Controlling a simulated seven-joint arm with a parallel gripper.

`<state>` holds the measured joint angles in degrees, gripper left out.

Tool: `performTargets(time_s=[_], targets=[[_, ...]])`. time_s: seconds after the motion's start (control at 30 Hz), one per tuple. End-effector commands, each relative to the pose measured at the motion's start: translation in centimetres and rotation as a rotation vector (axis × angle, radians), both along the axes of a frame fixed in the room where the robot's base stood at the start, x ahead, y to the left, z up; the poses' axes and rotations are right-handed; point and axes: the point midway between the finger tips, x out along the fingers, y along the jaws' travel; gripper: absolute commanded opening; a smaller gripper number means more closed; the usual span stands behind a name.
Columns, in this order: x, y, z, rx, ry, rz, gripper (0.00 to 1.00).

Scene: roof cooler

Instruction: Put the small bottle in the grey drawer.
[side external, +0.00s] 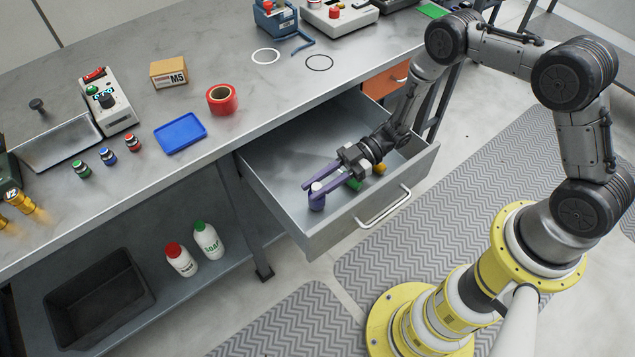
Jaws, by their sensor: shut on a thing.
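The grey drawer (290,208) is pulled open under the bench top. My gripper (318,185) reaches down inside it, near its front left part. Its purple fingers are shut on a small purple bottle (317,202) with a pale grey top, which looks upright. Whether the bottle touches the drawer floor I cannot tell. A green thing (353,184) and a yellow-orange round thing (379,168) also lie in the drawer, partly hidden by my gripper.
Red tape (221,99) and an M5 box (168,73) are behind. An orange drawer (385,82) is beyond. The grey drawer's left rear floor is clear.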

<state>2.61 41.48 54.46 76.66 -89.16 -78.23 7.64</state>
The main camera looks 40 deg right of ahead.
Motion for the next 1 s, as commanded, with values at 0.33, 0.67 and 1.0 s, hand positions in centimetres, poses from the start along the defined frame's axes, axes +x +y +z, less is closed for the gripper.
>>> performTargets(time_s=[0.33, 0.67, 1.0], targets=[[0.0, 0.0, -0.1, 0.000, -0.001, 0.000, 0.58], [0.0, 0.0, 0.3, 0.000, -0.002, 0.000, 0.58], [-0.2, -4.4, 2.0, 0.001, -0.002, -0.005, 0.58]])
